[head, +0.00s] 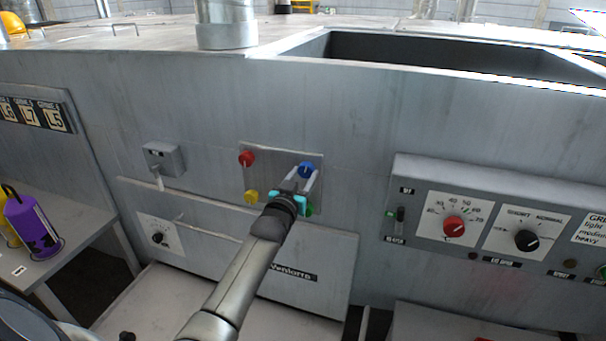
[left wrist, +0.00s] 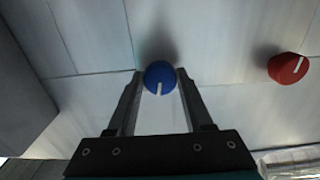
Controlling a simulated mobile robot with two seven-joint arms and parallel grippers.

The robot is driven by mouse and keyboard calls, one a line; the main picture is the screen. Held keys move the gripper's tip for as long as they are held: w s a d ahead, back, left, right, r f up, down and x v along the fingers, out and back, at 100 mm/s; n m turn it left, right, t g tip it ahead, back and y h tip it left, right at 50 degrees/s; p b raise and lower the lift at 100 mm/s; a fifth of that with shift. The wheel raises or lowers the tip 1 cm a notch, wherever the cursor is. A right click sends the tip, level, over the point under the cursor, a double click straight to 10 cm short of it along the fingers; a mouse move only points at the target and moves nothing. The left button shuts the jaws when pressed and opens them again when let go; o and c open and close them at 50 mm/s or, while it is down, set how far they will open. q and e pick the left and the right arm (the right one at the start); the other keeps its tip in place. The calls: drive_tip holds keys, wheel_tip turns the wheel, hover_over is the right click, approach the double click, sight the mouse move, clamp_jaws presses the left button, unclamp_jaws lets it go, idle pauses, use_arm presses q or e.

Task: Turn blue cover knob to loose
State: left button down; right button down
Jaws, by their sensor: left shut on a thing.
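The blue cover knob (head: 306,169) is on a small metal plate on the machine's front, at the plate's upper right. My left gripper (head: 300,178) reaches up to it and is shut on it, one finger on each side. In the left wrist view the blue knob (left wrist: 160,77) sits between the fingertips (left wrist: 160,82), and its white mark points toward the gripper's palm. My right gripper is in neither view.
A red knob (head: 247,158) and a yellow knob (head: 251,196) are on the plate's left side. A green knob (head: 310,209) is partly hidden behind my gripper. A control panel (head: 480,262) with dials juts out at the right. A purple container (head: 33,226) stands at the left.

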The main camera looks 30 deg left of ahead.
use_arm(q)
drive_tip(key=shift+n, duration=0.6)
drive_tip(key=shift+c, duration=1.5)
unclamp_jaws()
drive_tip(key=v, duration=1.5)
drive_tip(key=shift+s+b, duration=0.2)
drive_tip(key=shift+b, duration=0.15)
